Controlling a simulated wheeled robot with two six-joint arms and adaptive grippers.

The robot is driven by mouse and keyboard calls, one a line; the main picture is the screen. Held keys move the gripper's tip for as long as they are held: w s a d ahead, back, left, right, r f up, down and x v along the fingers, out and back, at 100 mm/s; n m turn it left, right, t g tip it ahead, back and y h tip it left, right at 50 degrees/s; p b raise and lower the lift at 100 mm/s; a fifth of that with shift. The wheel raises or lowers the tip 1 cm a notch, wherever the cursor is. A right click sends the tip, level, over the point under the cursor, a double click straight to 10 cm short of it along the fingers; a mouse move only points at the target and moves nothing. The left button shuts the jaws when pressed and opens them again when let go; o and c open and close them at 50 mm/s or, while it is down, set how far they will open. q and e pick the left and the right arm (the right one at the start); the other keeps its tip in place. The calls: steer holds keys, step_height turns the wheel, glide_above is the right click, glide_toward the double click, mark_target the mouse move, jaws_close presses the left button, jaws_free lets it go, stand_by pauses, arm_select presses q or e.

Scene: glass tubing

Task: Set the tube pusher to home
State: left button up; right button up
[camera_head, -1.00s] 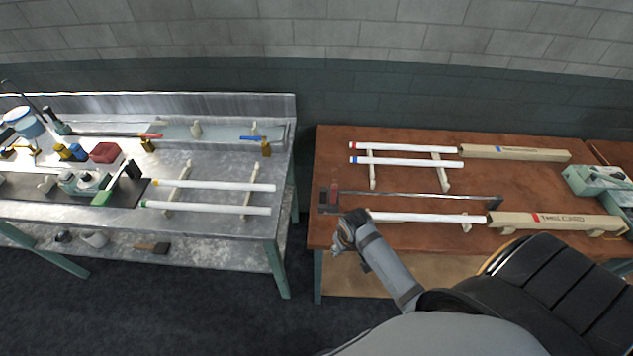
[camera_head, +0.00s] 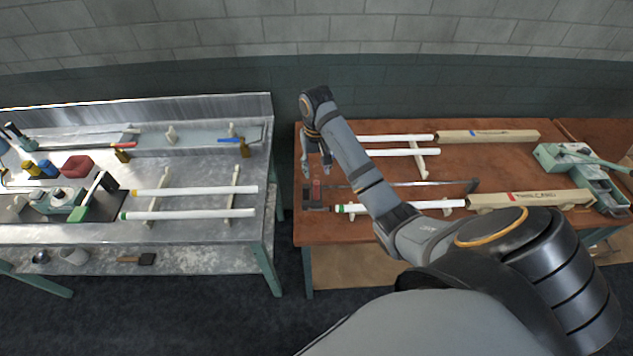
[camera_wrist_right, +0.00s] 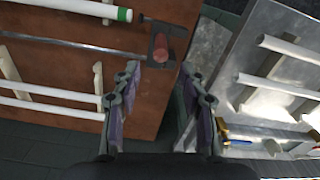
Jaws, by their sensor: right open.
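The tube pusher is a dark block with a red upright grip (camera_head: 316,190), at the left end of a thin metal rod (camera_head: 425,184) on the brown table. In the right wrist view its red grip (camera_wrist_right: 161,47) shows ahead of the fingers, near the table edge. My right gripper (camera_head: 316,170) is open and points down, just beyond the pusher in the head view. In the wrist view its two fingers (camera_wrist_right: 160,76) are spread with nothing between them. My left gripper is out of view.
A white tube with a green band (camera_head: 345,208) lies in front of the rod, leading to a cardboard sleeve (camera_head: 530,198). Two white tubes (camera_head: 405,152) lie behind, partly hidden by my right arm. A metal bench (camera_head: 190,235) stands left, across a gap.

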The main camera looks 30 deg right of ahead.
mark_target(316, 187)
step_height(316, 187, down, 9)
steer(key=b, duration=0.7)
steer(key=shift+w+r, duration=0.1)
steer(key=shift+r, duration=0.1)
steer(key=shift+f, duration=0.45)
jaws_close()
